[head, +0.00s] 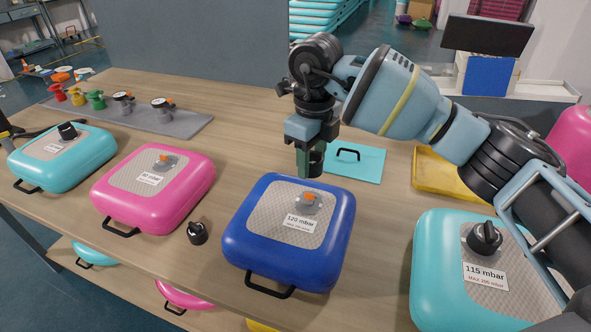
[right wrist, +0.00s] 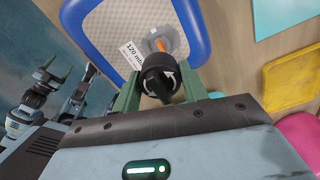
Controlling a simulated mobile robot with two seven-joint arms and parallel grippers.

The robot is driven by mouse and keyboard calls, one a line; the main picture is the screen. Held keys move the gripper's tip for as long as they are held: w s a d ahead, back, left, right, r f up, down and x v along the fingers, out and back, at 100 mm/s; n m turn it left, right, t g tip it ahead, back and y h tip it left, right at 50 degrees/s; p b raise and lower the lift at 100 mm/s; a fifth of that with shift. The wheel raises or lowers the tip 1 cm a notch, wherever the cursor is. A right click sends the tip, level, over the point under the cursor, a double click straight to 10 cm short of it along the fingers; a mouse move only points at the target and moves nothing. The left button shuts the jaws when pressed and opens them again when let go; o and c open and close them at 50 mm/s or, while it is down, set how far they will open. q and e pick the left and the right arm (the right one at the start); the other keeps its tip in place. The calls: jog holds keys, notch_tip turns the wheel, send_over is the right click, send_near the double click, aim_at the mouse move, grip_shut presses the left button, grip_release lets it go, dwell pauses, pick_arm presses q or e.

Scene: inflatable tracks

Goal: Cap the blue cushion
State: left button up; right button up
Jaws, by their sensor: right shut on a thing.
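The blue cushion (head: 240,240) lies on the table, in the middle of the head view. Its valve (head: 308,201) shows an orange centre and has no cap on it; the label reads 120 mbar. My right gripper (head: 310,163) is shut on a black cap (right wrist: 160,77). It holds the cap upright above the cushion's back edge, apart from the valve. In the right wrist view the cap overlaps the lower part of the valve (right wrist: 160,45). What seems to be my left gripper (right wrist: 44,70) shows small at the left of that view, its opening unclear.
A loose black cap (head: 197,233) stands between the blue and pink (head: 130,205) cushions. The pink valve is uncapped. The left teal cushion (head: 90,155) and right teal cushion (head: 435,270) carry black caps. A grey mat (head: 185,125) holds several valves. A yellow tray (head: 430,172) lies behind.

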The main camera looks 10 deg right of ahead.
aim_at(311, 177)
jog(key=shift+w+r, duration=0.2)
jog(key=shift+w, duration=0.05)
pick_arm(q)
jog(key=shift+w+a+r, duration=0.15)
jog(key=shift+a, duration=0.1)
jog(key=shift+d, duration=0.1)
pick_arm(e)
jog(key=shift+s, duration=0.1)
pick_arm(q)
jog(key=shift+r, duration=0.1)
pick_arm(e)
jog(key=shift+r, duration=0.1)
jog(key=shift+f+b, duration=0.3)
jog(key=shift+f, duration=2.65)
pick_arm(q)
jog(key=shift+s+f, duration=0.3)
jog(key=shift+f, duration=0.25)
jog(key=shift+w+r+p, duration=0.45)
jog(key=shift+w+r, duration=0.1)
jog(key=shift+r, duration=0.15)
